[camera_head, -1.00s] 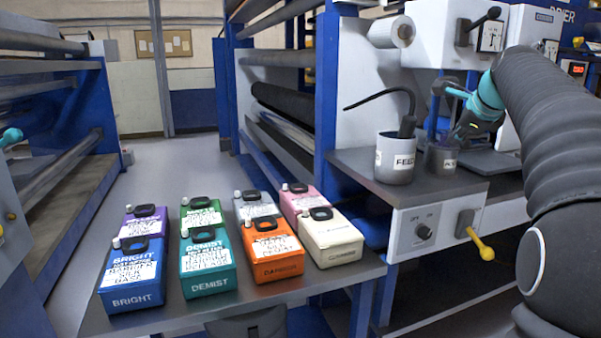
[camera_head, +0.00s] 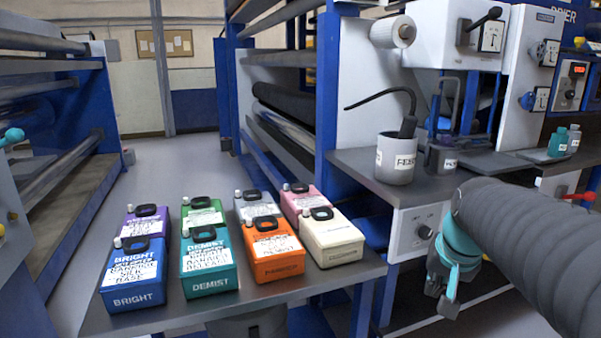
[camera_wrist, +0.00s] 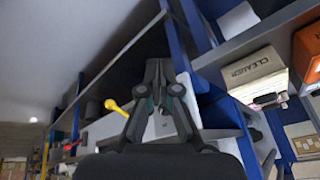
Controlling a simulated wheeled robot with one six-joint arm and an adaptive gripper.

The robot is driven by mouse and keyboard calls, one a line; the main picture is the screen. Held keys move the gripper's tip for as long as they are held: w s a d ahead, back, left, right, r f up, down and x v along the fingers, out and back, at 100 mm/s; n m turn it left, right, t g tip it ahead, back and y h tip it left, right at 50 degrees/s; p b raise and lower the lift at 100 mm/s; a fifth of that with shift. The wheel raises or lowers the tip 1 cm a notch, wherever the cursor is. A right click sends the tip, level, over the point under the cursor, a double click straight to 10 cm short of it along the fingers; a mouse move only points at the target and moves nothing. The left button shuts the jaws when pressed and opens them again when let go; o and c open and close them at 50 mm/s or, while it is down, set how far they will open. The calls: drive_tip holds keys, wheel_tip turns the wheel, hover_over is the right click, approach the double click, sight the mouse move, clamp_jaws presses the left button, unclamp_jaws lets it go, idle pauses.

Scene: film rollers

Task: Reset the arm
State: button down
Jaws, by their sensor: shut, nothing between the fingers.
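My gripper (camera_head: 447,302) hangs at the right of the head view, in front of the machine's lower panel, with teal parts at its wrist. In the wrist view my gripper (camera_wrist: 153,72) has its fingers together and nothing between them. It touches nothing that I can see. My dark ribbed arm comes in from the right edge of the head view.
Several labelled jugs, among them a blue BRIGHT jug (camera_head: 133,275), a teal DEMIST jug (camera_head: 209,268) and a cream jug (camera_head: 331,240), stand on the grey table (camera_head: 250,308). A FEED pot (camera_head: 394,160) stands on the machine's shelf. A yellow lever (camera_wrist: 117,107) shows in the wrist view.

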drive_tip(key=s+a+f+n, duration=0.2)
drive_tip(key=s+a, duration=0.2)
drive_tip(key=s, duration=0.3)
drive_tip(key=s+a+f+n, duration=0.2)
drive_tip(key=s+a, duration=0.2)
drive_tip(key=s, duration=0.4)
drive_tip(key=shift+a+f+n+t+y, duration=0.3)
drive_tip(key=shift+a+f+t, duration=0.1)
